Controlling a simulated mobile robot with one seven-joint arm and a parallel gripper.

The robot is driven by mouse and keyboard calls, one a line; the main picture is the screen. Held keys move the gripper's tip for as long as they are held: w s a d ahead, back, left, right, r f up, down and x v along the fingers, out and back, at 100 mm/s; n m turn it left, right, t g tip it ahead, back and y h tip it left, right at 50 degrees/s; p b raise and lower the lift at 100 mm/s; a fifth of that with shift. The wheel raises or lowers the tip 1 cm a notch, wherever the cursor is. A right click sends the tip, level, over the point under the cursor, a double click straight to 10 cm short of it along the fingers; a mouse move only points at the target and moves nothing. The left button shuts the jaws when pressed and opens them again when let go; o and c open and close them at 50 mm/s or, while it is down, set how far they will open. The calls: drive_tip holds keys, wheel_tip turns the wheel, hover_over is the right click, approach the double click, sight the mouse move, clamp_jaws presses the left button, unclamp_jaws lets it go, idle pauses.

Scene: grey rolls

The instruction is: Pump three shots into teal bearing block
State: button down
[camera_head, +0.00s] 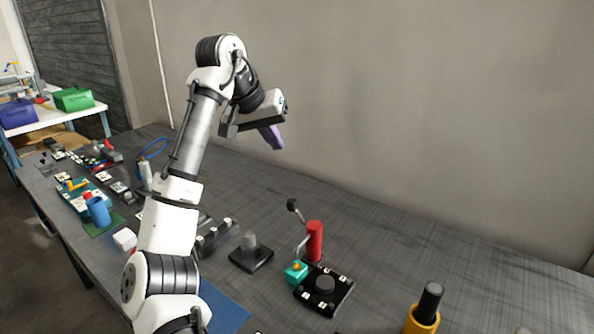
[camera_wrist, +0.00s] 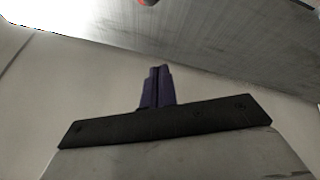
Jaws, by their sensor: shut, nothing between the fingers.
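The teal bearing block (camera_head: 296,272) sits on the dark workbench (camera_head: 400,240), right of centre in the head view, with a small orange-yellow spot on top. A red cylinder (camera_head: 315,241) stands upright just behind it, with a thin lever ending in a dark knob (camera_head: 293,204) at its upper left. A thin spout-like piece reaches from the cylinder toward the block. My gripper (camera_head: 275,140) is raised well above and behind these things, near the wall. Its purple fingers (camera_wrist: 158,86) are together and empty in the wrist view.
A black plate (camera_head: 338,297) with a round dark disc lies beside the teal block. A dark base with a grey post (camera_head: 250,254) stands to its left. A yellow and black cylinder (camera_head: 423,312) stands at front right. Several parts crowd the bench's left end. The back right is clear.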

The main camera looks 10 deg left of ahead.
drive_tip(key=shift+s+a+g, duration=0.15)
drive_tip(key=shift+g, duration=0.25)
drive_tip(key=shift+s, duration=0.1)
drive_tip(key=shift+f, duration=0.1)
drive_tip(key=p, duration=0.2)
hover_over(298, 214)
drive_tip(key=a, duration=0.2)
wheel_tip(298, 214, down, 11)
drive_tip(key=shift+a, duration=0.15)
drive_tip(key=shift+f, duration=0.2)
